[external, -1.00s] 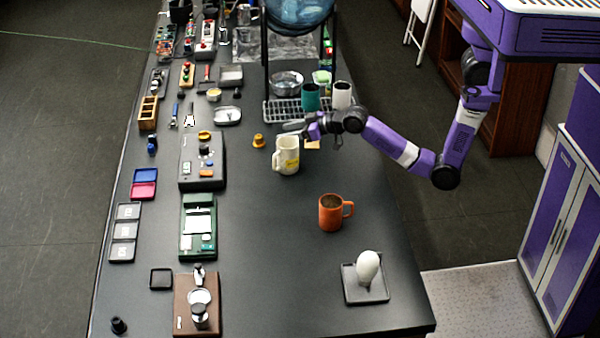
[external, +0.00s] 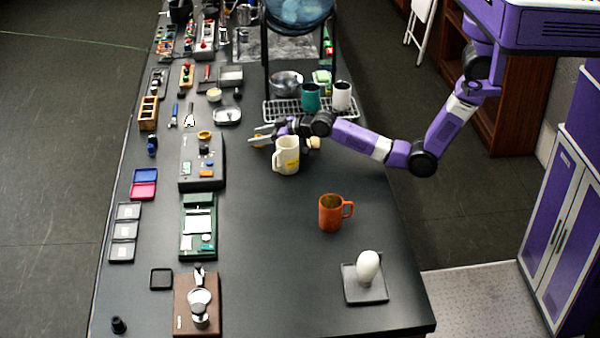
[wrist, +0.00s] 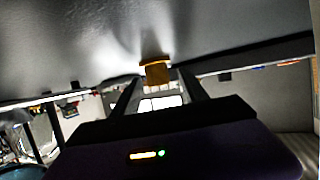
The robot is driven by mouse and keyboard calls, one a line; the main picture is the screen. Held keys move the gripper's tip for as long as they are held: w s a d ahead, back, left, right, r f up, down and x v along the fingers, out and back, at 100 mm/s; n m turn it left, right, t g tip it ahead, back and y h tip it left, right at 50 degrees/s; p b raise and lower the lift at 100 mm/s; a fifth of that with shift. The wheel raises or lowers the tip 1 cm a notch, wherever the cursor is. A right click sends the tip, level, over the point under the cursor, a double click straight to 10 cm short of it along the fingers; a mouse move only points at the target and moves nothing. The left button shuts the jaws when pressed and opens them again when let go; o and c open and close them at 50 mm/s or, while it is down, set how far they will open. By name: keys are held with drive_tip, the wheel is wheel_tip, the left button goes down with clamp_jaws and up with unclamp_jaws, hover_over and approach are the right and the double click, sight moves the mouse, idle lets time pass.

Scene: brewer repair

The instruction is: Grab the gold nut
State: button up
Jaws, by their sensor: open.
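The gold nut (external: 258,141) stands on the dark counter left of the white mug, partly covered by my gripper in the external view. In the wrist view the gold nut (wrist: 156,73) shows near the gap between the finger ends. My gripper (external: 262,136) reaches in low from the right, behind the white mug, with its fingers pointing left at the nut. In the wrist view my gripper (wrist: 160,84) is open with the fingers apart. I cannot tell whether either finger touches the nut.
The white mug (external: 287,157) stands close in front of my gripper. A drying rack (external: 285,112) with a teal cup (external: 311,97) and a white cup (external: 342,95) is behind. A grey device (external: 201,172) lies to the left. An orange mug (external: 330,213) stands nearer.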

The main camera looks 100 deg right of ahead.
drive_tip(key=shift+w+d+f, duration=0.1)
drive_tip(key=shift+w, duration=0.05)
drive_tip(key=shift+c, duration=0.3)
clamp_jaws()
